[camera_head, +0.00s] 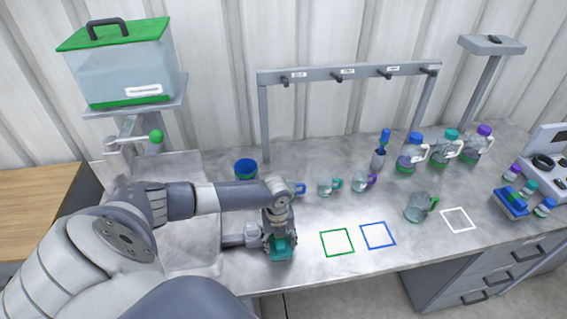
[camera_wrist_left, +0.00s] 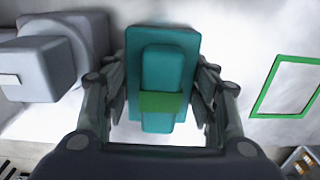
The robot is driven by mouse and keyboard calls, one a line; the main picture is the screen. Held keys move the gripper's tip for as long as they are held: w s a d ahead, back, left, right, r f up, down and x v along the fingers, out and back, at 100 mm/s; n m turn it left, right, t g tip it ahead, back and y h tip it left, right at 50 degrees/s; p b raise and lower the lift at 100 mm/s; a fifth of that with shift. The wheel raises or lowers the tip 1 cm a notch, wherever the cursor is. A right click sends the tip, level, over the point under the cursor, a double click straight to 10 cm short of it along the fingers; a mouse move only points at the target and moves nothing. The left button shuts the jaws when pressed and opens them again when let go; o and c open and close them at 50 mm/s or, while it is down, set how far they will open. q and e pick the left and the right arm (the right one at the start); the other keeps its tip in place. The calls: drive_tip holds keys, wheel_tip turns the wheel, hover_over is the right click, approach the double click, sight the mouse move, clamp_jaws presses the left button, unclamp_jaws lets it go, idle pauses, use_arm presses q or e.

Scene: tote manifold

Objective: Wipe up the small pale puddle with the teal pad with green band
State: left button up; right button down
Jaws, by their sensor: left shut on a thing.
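The teal pad with the green band (camera_wrist_left: 160,60) is between the fingers of my left gripper (camera_wrist_left: 160,100), its wide flat part facing the worktop. The gripper is shut on its raised grip, across which the green band runs. In the head view my left gripper (camera_head: 279,238) points down near the front edge of the worktop, and the teal pad (camera_head: 284,251) shows at its fingertips. I cannot tell whether the pad touches the surface. I cannot make out the small pale puddle; the gripper and pad hide the worktop under them. My right gripper is not in view.
A grey fixture (camera_head: 240,238) stands close left of the gripper. Green (camera_head: 337,243), blue (camera_head: 378,235) and white (camera_head: 458,220) outlined squares lie to the right. Mugs and bottles stand behind, under a hook rail (camera_head: 350,70).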

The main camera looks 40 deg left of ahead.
sight(301, 242)
use_arm(q)
drive_tip(key=shift+s+a+f+g, duration=0.2)
drive_tip(key=shift+s+a+g, duration=0.1)
drive_tip(key=shift+s+a, duration=0.6)
drive_tip(key=shift+w, duration=0.15)
drive_tip(key=shift+w+d+r, duration=0.1)
drive_tip(key=shift+w+d, duration=0.25)
drive_tip(key=shift+w, duration=0.1)
drive_tip(key=shift+w+d+r+b, duration=0.2)
drive_tip(key=shift+w+d+b, duration=0.05)
drive_tip(key=shift+w+b, duration=0.05)
drive_tip(key=shift+o, duration=0.2)
drive_tip(key=shift+w+d+r+b, duration=0.15)
drive_tip(key=shift+w+d+b, duration=0.3)
drive_tip(key=shift+w+d, duration=0.95)
drive_tip(key=shift+w+d+b, duration=0.75)
drive_tip(key=shift+w+d, duration=0.4)
drive_tip(key=shift+w, duration=0.25)
